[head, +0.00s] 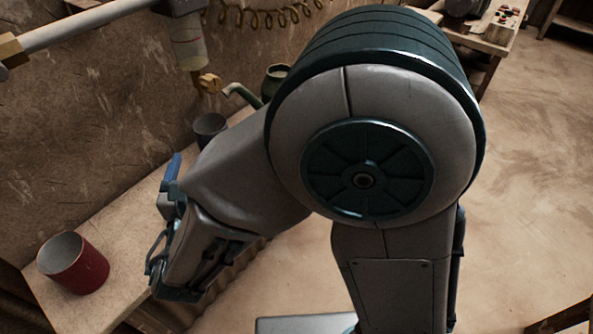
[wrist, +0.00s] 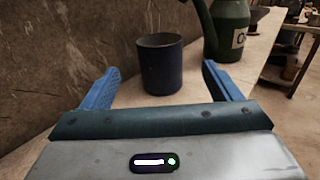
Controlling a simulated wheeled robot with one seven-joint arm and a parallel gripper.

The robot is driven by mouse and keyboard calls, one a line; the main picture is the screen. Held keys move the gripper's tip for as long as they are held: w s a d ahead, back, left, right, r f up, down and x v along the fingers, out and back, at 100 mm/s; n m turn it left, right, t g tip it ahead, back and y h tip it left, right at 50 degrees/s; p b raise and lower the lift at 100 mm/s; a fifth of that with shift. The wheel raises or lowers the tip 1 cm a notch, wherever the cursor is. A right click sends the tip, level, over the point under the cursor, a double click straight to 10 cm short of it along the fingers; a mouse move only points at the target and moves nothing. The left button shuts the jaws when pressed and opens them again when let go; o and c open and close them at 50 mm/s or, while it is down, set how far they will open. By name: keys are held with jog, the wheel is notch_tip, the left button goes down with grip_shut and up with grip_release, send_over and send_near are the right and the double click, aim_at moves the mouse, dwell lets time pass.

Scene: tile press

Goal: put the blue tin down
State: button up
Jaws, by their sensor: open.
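The blue tin (wrist: 161,66) stands upright on the bench in the wrist view, between and beyond the two blue fingers of my gripper (wrist: 157,86). The fingers are spread apart, with nothing held between them. In the head view the dark blue tin (head: 210,127) stands near the wall, partly hidden behind my arm. My gripper (head: 172,172) shows there only in part, with one blue finger visible near the tin.
A red tin (head: 74,264) stands at the near left of the bench (head: 119,222). A green can with a spout (wrist: 230,30) stands right of the blue tin, also in the head view (head: 275,80). A wall runs along the left. Bench between the tins is clear.

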jog(key=w+d+m+g+h, duration=0.1)
jog(key=d+m+h, duration=0.1)
jog(key=d, duration=0.1)
jog(key=w+d+m+h, duration=0.1)
jog(key=d+m+h, duration=0.1)
jog(key=d, duration=0.1)
jog(key=w+d+m+g+h, duration=0.1)
jog(key=d, duration=0.3)
jog(key=shift+f+m+g+h, duration=0.1)
jog(key=shift+m+g+h, duration=0.2)
jog(key=shift+m+h, duration=0.1)
jog(key=d+f+m+g+h, duration=0.1)
jog(key=d+m+g+h, duration=0.5)
jog(key=d, duration=0.5)
jog(key=s+d+f+m+g+y, duration=0.1)
jog(key=s+d+m+g+y, duration=0.2)
jog(key=m, duration=0.9)
jog(key=s+d+f+m+g+y, duration=0.2)
jog(key=s+d+m+g+y, duration=0.2)
jog(key=s+m+y, duration=0.3)
jog(key=d+m+y, duration=0.1)
jog(key=m+y, duration=0.1)
jog(key=m, duration=0.3)
jog(key=shift+s+d, duration=0.15)
jog(key=shift+s, duration=0.05)
jog(key=shift+f, duration=0.1)
